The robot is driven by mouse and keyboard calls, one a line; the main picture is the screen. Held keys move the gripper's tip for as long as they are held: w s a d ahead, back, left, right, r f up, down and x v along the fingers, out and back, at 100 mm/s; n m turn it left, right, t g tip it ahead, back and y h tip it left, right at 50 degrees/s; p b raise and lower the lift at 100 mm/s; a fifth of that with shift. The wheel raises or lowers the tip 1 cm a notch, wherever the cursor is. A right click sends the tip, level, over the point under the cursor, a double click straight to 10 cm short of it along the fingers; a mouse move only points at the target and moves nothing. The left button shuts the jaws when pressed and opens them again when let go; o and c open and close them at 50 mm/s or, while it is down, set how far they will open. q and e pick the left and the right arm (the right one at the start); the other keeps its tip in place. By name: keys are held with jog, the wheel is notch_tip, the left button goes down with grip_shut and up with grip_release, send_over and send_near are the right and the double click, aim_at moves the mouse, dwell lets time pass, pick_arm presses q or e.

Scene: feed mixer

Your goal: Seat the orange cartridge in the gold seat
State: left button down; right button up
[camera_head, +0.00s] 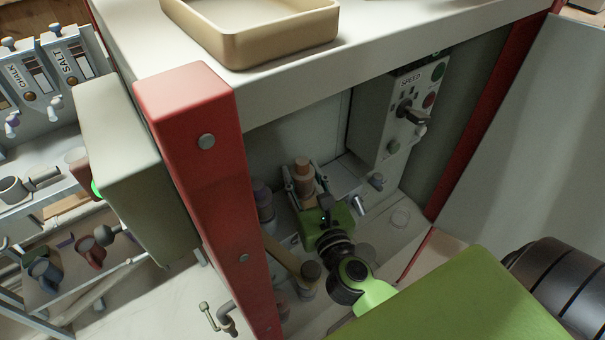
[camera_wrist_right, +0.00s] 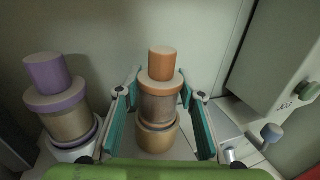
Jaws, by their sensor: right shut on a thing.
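The orange cartridge (camera_wrist_right: 162,65) stands upright between the finger pads of my right gripper (camera_wrist_right: 160,82) in the right wrist view. It also shows in the head view (camera_head: 303,171). My right gripper is shut on it; it reaches into the bay below the counter in the head view (camera_head: 308,184). The gold seat (camera_wrist_right: 157,140) is directly below the cartridge, and the two look in line. A dark line shows where they meet; I cannot tell how deep the cartridge sits. My left gripper is in neither view.
A purple cartridge (camera_wrist_right: 68,108) stands in a pale seat to the left. A control box (camera_head: 402,105) with a speed knob hangs on the right. A red post (camera_head: 200,150) stands left of the bay. The counter with a beige tray (camera_head: 260,45) overhangs the bay.

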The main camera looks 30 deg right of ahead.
jog(key=o, duration=1.3)
jog(key=shift+f, duration=0.15)
jog(key=shift+s, duration=0.1)
jog(key=s+a, duration=0.2)
jog(key=s, duration=0.9)
jog(key=shift+s, duration=0.35)
